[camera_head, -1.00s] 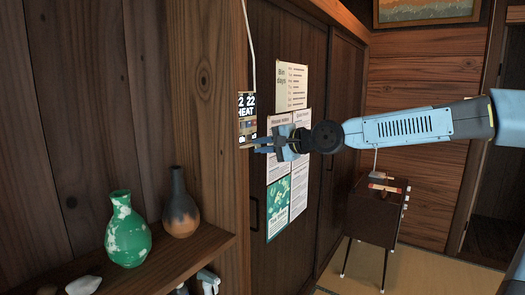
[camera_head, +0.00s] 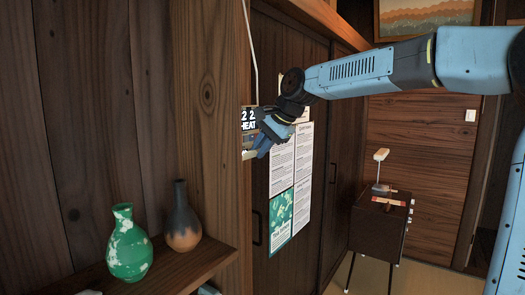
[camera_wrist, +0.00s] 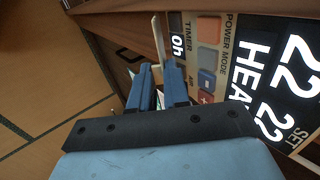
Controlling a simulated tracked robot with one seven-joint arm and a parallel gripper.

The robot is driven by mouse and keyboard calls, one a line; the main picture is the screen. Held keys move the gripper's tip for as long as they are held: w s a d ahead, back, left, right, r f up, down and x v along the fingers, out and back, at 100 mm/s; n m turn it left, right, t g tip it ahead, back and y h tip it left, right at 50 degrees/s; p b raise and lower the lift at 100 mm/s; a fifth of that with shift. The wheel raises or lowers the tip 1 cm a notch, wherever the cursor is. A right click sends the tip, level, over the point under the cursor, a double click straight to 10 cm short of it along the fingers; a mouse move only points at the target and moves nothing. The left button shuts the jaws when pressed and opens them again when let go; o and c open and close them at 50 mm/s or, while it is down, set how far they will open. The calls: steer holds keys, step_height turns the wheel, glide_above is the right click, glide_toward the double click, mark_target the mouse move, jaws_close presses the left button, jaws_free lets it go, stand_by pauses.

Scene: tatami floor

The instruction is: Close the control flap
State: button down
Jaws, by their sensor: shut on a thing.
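The control panel (camera_head: 249,124) hangs on the side of the wooden post, with "22" and "HEAT" on its dark display. In the wrist view the panel (camera_wrist: 240,75) fills the right side, with its orange, grey and blue buttons uncovered. The control flap (camera_head: 249,155) is a thin cream plate standing out from the panel's lower edge, so it is open. In the wrist view the flap (camera_wrist: 158,37) shows as a narrow cream strip running down to the fingers. My gripper (camera_head: 259,151) is shut on the flap (camera_wrist: 156,73); its fingers hide much of it.
A white cord (camera_head: 250,50) runs up from the panel. Papers (camera_head: 283,165) hang on the dark sliding door right behind my gripper. A green vase (camera_head: 128,245) and a brown vase (camera_head: 182,220) stand on a shelf at lower left. A small cabinet (camera_head: 378,228) stands farther back.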

steer(key=shift+w+a+r+g+h, duration=0.2)
steer(key=shift+a+g+h, duration=0.15)
steer(key=shift+g+h, duration=0.45)
steer(key=shift+h, duration=0.4)
stand_by(0.5)
steer(key=c, duration=1.2)
jaws_free()
steer(key=shift+w+r, duration=0.1)
steer(key=shift+w, duration=0.05)
steer(key=shift+s+d+f+t+y, duration=0.25)
steer(key=shift+t+y, duration=0.25)
steer(key=shift+y, duration=0.4)
